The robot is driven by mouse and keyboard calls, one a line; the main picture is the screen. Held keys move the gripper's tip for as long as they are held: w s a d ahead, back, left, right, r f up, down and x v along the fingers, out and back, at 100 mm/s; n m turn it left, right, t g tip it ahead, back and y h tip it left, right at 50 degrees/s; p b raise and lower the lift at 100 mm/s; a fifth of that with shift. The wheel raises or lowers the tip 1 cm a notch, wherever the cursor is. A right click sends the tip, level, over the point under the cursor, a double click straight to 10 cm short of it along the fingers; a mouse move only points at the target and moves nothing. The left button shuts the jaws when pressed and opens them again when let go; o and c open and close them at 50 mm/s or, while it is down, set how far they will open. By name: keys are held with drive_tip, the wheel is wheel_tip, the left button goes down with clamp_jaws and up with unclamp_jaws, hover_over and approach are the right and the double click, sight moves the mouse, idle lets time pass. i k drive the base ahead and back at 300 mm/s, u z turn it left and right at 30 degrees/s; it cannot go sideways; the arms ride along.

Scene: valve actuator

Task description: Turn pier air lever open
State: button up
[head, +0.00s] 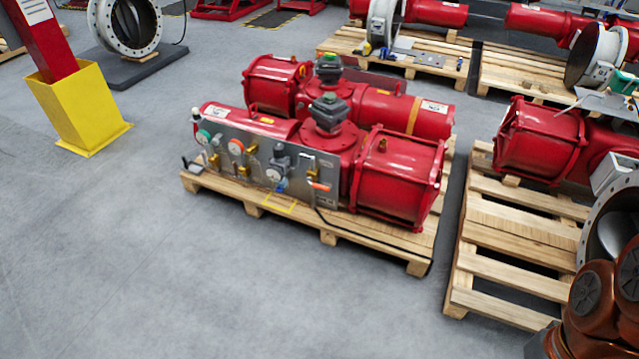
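A red valve actuator (395,185) lies on a wooden pallet (385,252) in the middle of the head view. A grey metal panel (228,170) on its front carries several round gauges, brass fittings and small valves. A small orange-red lever (320,186) sticks out near the panel's right end, roughly level. My gripper is not in view; nothing touches the panel.
Open grey floor (130,270) lies in front and to the left of the pallet. A yellow post base (80,108) stands at left. A second pallet (510,270) with another red actuator (540,140) stands at right, a narrow gap away. My brown arm links fill the lower right corner.

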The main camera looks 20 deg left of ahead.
sight(309, 181)
drive_tip(key=u, duration=0.85)
drive_tip(key=i, duration=1.05)
drive_tip(key=u, duration=2.05)
